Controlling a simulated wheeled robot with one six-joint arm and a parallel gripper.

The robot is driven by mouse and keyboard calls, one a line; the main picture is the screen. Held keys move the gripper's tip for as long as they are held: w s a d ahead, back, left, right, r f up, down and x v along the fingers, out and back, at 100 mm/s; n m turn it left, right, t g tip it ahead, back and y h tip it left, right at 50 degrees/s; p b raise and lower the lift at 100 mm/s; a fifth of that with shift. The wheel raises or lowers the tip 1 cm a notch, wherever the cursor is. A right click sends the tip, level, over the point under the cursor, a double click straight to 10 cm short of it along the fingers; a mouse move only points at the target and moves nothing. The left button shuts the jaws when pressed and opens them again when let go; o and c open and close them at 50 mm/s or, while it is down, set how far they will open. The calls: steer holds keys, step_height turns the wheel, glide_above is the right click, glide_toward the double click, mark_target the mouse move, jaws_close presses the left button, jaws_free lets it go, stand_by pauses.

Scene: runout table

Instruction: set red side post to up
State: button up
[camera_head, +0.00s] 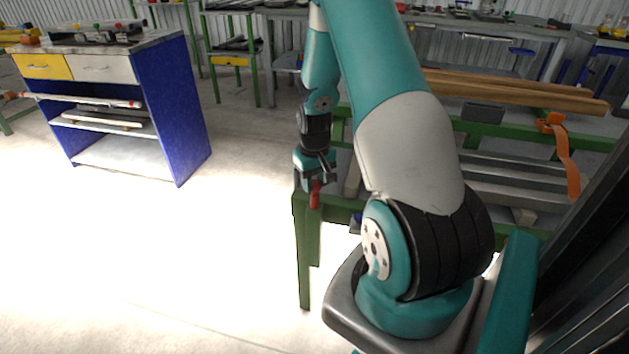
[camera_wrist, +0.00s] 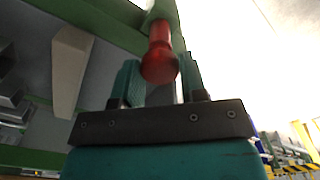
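The red side post (camera_head: 315,195) hangs at the left front corner of the green table frame, just below my gripper (camera_head: 316,178) in the head view. In the wrist view the red side post (camera_wrist: 160,52) has a rounded knob at its near end, and its far end meets the green frame. My gripper (camera_wrist: 160,76) has its two teal fingers on either side of the knob, with hardly any gap visible. Whether the fingers press on it cannot be told.
The green runout table (camera_head: 306,250) carries long wooden beams (camera_head: 520,90) and an orange strap (camera_head: 566,155). A blue cabinet (camera_head: 178,110) with drawers stands to the left. Bright open floor lies between the cabinet and the table.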

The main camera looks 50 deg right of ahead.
jaws_close()
step_height(320, 180, up, 20)
steer(key=p, duration=1.4)
steer(key=shift+f, duration=0.1)
steer(key=o, duration=0.6)
jaws_free()
step_height(320, 180, up, 17)
steer(key=shift+r+b, duration=0.2)
steer(key=shift+b, duration=0.1)
